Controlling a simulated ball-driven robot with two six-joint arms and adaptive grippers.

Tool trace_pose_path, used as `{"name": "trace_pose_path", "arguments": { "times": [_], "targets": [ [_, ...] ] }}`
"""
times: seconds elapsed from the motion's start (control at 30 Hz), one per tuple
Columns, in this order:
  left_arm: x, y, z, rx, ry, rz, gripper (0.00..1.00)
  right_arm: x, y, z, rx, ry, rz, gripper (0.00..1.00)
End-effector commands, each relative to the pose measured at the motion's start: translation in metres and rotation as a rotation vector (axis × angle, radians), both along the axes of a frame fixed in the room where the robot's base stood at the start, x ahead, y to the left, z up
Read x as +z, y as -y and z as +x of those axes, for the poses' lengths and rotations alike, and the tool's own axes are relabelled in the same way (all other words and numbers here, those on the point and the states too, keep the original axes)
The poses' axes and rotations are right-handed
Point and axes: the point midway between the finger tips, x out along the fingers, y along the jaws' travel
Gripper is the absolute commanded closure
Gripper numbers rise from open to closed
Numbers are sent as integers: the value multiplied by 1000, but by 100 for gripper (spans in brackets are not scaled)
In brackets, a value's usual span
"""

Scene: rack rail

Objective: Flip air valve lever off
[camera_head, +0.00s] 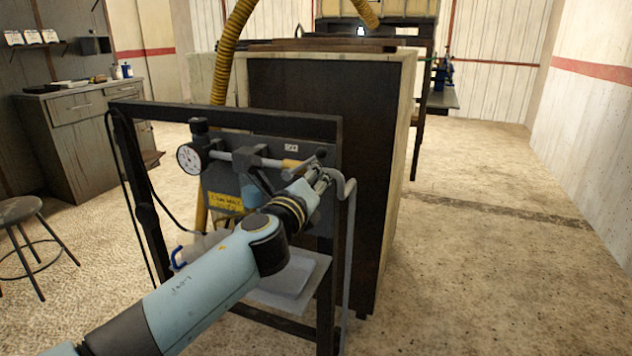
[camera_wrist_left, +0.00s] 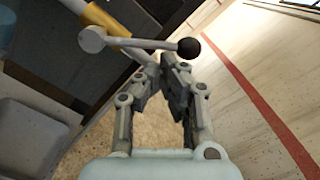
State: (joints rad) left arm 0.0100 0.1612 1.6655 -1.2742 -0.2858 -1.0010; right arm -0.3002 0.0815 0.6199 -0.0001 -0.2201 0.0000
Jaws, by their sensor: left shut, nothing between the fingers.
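The air valve lever (camera_wrist_left: 140,43) is a grey bar with a black ball knob (camera_wrist_left: 188,48) at its end. In the left wrist view it runs across from a round grey pivot beside an orange pipe section (camera_wrist_left: 104,18). In the head view the lever (camera_head: 306,163) shows small at the right end of the pipe. My left gripper (camera_wrist_left: 164,66) is shut and empty, its tips close below the lever near the knob. Whether they touch it I cannot tell. In the head view the left gripper (camera_head: 322,177) is at the frame's right side. My right gripper is out of view.
A round gauge (camera_head: 189,157) sits at the pipe's left end on a dark frame (camera_head: 330,290). A bent grey pipe (camera_head: 348,240) stands right of my gripper. A large dark cabinet (camera_head: 330,100) stands behind. A stool (camera_head: 20,210) is left; floor at right is clear.

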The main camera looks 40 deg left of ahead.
Motion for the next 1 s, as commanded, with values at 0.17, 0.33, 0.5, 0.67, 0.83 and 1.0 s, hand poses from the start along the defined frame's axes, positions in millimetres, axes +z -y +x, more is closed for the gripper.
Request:
{"name": "trace_pose_path", "arguments": {
  "times": [0.17,0.33,0.5,0.67,0.83,1.0],
  "targets": [
    [14,-4,-1,-1,41,-163,100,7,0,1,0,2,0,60],
    [24,-11,-3,0,78,-319,100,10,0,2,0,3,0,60],
    [32,-17,-4,-1,114,-473,100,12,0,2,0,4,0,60],
    [39,-24,-6,0,146,-605,100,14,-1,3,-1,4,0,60],
    [43,-30,-7,1,173,-721,100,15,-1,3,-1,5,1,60],
    [46,-34,-8,0,179,-747,100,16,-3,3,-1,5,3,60]
  ]
}}
